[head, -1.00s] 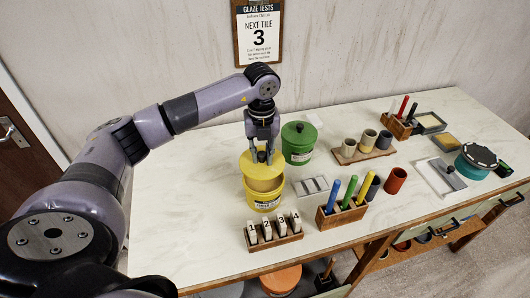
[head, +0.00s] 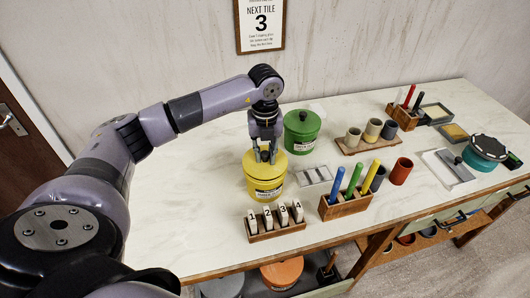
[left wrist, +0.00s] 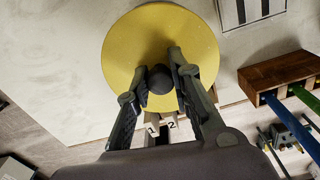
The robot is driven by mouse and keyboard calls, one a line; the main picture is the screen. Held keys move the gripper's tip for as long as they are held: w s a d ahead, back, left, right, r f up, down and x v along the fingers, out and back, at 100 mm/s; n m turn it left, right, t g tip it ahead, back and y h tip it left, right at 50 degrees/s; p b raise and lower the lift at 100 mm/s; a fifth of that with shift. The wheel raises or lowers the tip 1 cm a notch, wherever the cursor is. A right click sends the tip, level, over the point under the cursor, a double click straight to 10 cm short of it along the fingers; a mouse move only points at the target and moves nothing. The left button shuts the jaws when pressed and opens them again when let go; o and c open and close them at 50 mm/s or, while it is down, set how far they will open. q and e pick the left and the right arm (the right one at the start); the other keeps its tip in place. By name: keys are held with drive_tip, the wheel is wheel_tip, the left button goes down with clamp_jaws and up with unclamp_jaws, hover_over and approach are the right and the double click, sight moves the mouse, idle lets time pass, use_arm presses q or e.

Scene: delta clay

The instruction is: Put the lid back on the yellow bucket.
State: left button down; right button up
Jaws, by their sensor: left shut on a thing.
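The yellow bucket (head: 264,187) stands upright on the table with a dark label on its front. The yellow lid (head: 250,161) sits at the bucket's rim, with no clear gap showing between them. My left gripper (head: 264,157) is above the lid, pointing down, with its fingers around the lid's knob. In the left wrist view the round lid (left wrist: 190,30) hides the bucket below, and the dark round knob (left wrist: 160,80) is between the two fingertips of the gripper (left wrist: 161,72). My right gripper is not in view.
A green lidded bucket (head: 301,131) stands close behind, to the right. A rack of numbered tiles (head: 276,230) is in front, and a wooden block with coloured tools (head: 345,205) is to the right. The table left of the bucket (head: 185,220) is clear.

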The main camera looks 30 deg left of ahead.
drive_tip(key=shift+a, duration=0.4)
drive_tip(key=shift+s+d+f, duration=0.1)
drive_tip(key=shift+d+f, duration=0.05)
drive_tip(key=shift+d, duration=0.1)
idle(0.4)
use_arm(q)
drive_tip(key=shift+f+b, duration=0.15)
drive_tip(key=shift+b, duration=0.15)
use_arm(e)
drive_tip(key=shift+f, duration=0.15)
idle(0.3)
use_arm(q)
drive_tip(key=c, duration=1.3)
unclamp_jaws()
drive_tip(key=shift+c, duration=0.2)
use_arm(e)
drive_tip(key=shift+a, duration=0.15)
use_arm(q)
drive_tip(key=shift+o, duration=0.2)
drive_tip(key=o, duration=0.4)
drive_tip(key=shift+o, duration=0.2)
